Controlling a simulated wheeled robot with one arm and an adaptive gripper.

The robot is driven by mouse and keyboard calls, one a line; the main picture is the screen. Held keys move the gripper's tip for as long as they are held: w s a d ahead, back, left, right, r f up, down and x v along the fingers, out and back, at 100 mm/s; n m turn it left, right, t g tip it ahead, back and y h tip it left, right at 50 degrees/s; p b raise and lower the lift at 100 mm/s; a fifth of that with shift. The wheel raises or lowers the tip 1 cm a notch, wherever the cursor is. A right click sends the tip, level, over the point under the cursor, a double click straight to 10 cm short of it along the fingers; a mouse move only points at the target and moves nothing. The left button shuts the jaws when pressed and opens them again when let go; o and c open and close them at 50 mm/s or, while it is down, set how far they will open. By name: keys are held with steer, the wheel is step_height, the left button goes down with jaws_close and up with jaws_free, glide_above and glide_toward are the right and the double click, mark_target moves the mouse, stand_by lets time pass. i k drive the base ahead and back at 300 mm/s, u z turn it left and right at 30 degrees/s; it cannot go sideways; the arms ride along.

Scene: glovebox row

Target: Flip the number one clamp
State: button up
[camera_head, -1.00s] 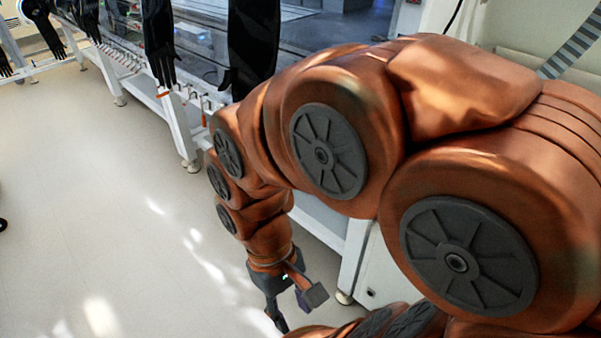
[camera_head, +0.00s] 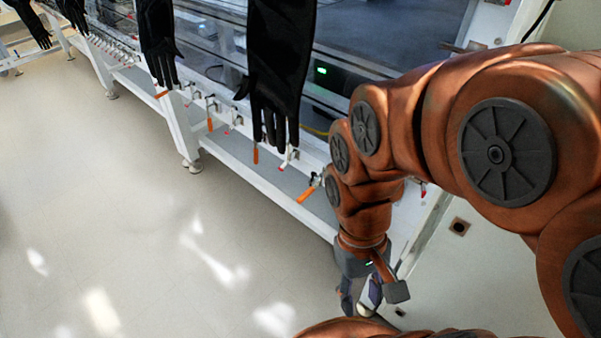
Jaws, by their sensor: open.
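Several toggle clamps line the glovebox rail. The nearest one shows an orange handle (camera_head: 306,194) sticking out to the lower left, just left of my arm. Another orange handle (camera_head: 255,153) hangs down beside a black glove, and a further orange handle (camera_head: 210,124) sits farther along. I see no number labels, so I cannot tell which is number one. My gripper (camera_head: 358,302) points down at the lower right of the nearest clamp, below the rail and apart from it. It is open, with nothing seen between the fingers; its tips are partly hidden by my own arm.
Black gloves (camera_head: 281,70) hang over the rail, close to the clamps. The white frame (camera_head: 265,190) of the glovebox row runs to the upper left on legs. The pale floor (camera_head: 130,210) at the left is clear.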

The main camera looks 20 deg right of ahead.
mark_target(312, 189)
steer(key=i, duration=0.2)
steer(key=z, duration=1.2)
steer(key=k, duration=1.7)
steer(key=u, duration=1.15)
steer(key=i, duration=0.5)
